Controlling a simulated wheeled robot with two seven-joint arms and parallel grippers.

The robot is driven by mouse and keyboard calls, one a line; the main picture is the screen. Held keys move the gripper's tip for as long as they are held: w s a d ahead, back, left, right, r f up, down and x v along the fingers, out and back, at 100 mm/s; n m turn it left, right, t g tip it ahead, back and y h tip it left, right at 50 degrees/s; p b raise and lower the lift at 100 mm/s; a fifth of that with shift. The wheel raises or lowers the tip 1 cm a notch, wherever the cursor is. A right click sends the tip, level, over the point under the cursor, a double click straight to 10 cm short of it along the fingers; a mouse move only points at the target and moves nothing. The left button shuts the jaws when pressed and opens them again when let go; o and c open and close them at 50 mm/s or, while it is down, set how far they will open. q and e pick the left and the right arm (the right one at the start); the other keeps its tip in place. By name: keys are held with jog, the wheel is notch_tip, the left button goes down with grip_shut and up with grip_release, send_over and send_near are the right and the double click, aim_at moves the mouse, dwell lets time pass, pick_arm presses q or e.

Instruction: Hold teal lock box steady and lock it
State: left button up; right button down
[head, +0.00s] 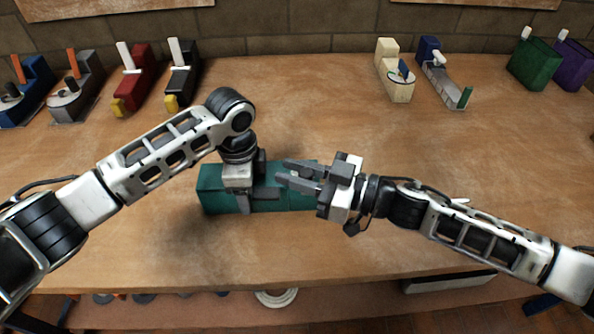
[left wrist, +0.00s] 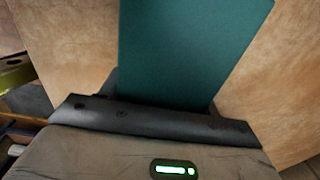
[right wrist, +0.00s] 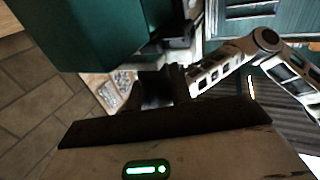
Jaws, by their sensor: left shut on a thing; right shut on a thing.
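The teal lock box (head: 212,190) lies on the wooden table in front of me. It also fills the top middle of the left wrist view (left wrist: 190,45) and the upper left of the right wrist view (right wrist: 95,30). My left gripper (head: 248,193) comes down from above and is shut on the box's left part, hiding its middle. My right gripper (head: 292,174) reaches in from the right over the box's right part, fingers pointing left. Its fingers are close together on a small thing; what that thing is remains hidden.
At the back left stand several coloured blocky devices, among them a red one (head: 135,80) and a black one (head: 183,75). At the back right are a cream one (head: 395,75), a green box (head: 533,62) and a purple box (head: 573,64). The table around the teal box is clear.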

pick_arm(q)
jog(key=shift+d, duration=0.1)
pick_arm(e)
jog(key=c, duration=1.2)
grip_release()
jog(key=shift+c, duration=0.2)
jog(key=shift+d, duration=0.1)
jog(key=v, duration=1.1)
jog(key=shift+d, duration=0.4)
jog(key=shift+s, duration=0.1)
pick_arm(q)
jog(key=o, duration=1.3)
